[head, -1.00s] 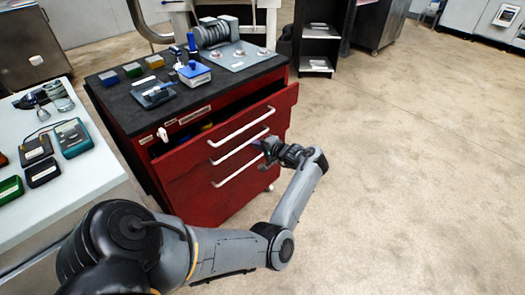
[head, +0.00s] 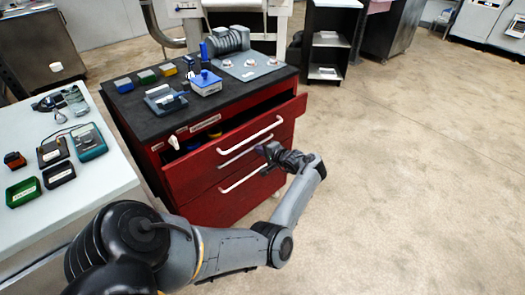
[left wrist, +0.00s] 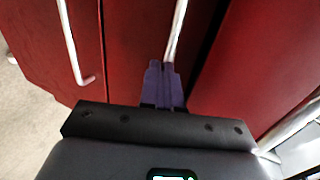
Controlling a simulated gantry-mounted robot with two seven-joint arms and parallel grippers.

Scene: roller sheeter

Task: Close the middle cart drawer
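The red cart (head: 225,205) has three drawer fronts with pale bar handles. Its top drawer (head: 205,172) stands pulled out, with its inside showing. The middle drawer's handle (head: 243,152) sits in shadow under that front, set further back; whether this drawer is fully flush is hard to tell. My left gripper (head: 264,152) is at the cart front by the middle handle. In the left wrist view, its purple fingers (left wrist: 163,82) are together at the middle drawer's handle (left wrist: 178,30); a grip on the bar cannot be made out. My right gripper is not in view.
The bottom drawer handle (head: 253,177) is just below my left gripper. Tools and small boxes lie on the cart's black top (head: 140,120). A pale table (head: 105,180) with devices stands at left. The floor (head: 420,190) to the right is clear.

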